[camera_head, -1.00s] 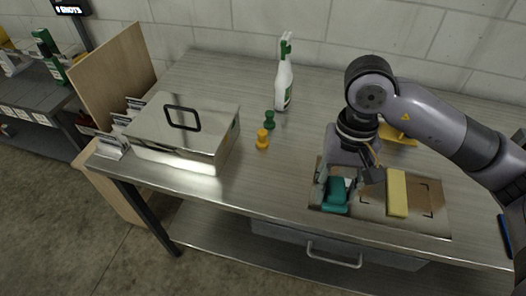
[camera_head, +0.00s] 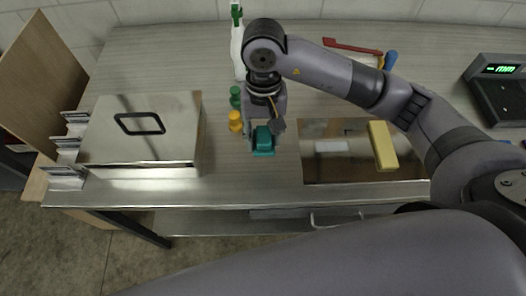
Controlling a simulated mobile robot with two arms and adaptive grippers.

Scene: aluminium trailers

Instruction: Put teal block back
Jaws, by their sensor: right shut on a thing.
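The teal block (camera_head: 263,142) is in my right gripper (camera_head: 265,138), which is shut on it. The gripper points down, just left of the board (camera_head: 310,174). I cannot tell whether the block touches the table. A yellow block (camera_head: 382,146) lies on the right part of the board. A pale rectangular patch shows on the board's left part. My left gripper is not in view; a large grey arm link of mine crosses the bottom.
A metal box (camera_head: 140,130) with a black handle stands at left. Green (camera_head: 235,97) and yellow (camera_head: 235,121) pieces and a spray bottle (camera_head: 237,45) stand close left of my gripper. A scale (camera_head: 500,95) stands at right. A red-handled tool (camera_head: 352,47) lies at the back.

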